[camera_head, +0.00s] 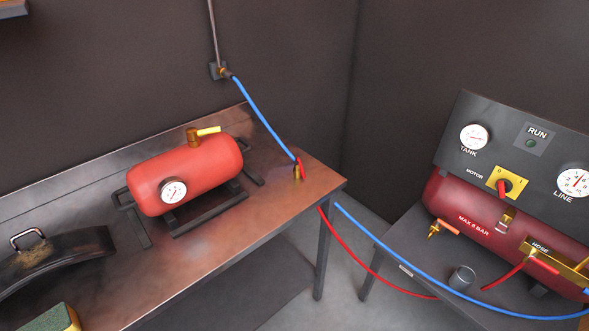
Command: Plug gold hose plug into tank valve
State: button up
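A small gold plug (297,173) with a red piece beside it stands near the right end of the workbench, by the lower end of the blue hose. Which hose the plug is joined to is hard to tell at this size. A red tank (190,170) with a white gauge lies in a dark cradle on the bench. A brass valve (193,136) with a yellow lever sits on its top, apart from the plug. A second gold valve (434,230) with an orange-red handle is on the compressor's dark red tank (465,208) at right. My gripper is not in view.
The blue hose (262,118) hangs from a wall fitting; blue and red (350,248) hoses cross the gap to the compressor table. A metal cup (462,278) stands there. A curved dark part (60,262) and a sponge (58,318) are at left. The bench front (215,238) is bare.

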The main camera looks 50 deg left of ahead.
aim_at(193, 134)
jog(key=u, duration=1.7)
